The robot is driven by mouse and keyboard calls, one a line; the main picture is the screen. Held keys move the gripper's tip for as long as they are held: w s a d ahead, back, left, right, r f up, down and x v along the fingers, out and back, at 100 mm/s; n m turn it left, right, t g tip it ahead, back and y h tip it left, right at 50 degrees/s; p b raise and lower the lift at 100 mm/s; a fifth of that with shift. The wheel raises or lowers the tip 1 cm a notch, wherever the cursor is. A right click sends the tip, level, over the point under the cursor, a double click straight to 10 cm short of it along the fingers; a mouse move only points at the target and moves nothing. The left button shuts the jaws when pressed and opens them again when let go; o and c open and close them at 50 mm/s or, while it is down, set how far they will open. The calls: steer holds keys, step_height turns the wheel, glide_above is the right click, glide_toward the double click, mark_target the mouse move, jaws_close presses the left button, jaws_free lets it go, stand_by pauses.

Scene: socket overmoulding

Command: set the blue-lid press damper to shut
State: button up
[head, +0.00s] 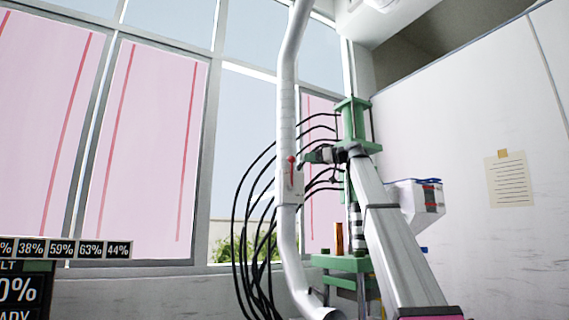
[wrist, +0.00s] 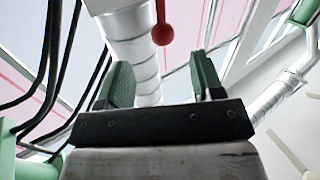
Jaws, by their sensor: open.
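The damper (head: 290,187) is a pale box on the silver duct (head: 287,115). Its red lever (head: 291,168) stands about upright, with the round end at the top. In the wrist view the lever's red ball (wrist: 162,34) is beyond the fingertips, roughly centred between them. My gripper (head: 306,157) is just right of the lever. Its two green fingers (wrist: 161,78) are spread and hold nothing. The ball looks apart from both fingers. The press (head: 352,125) is green, and a white hopper with a blue lid (head: 428,182) is beside it.
Several black hoses (head: 262,190) loop from the press down left of the duct. An orange-brown cylinder (head: 339,237) stands by the green press table (head: 342,263). A display (head: 65,248) with percentages is at lower left. Tall windows and a white wall are behind.

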steer(key=r, duration=0.1)
glide_above(292, 172)
steer(key=x, duration=0.2)
steer(key=shift+w, duration=0.2)
steer(key=c, duration=1.1)
steer(key=shift+w, duration=0.1)
jaws_close()
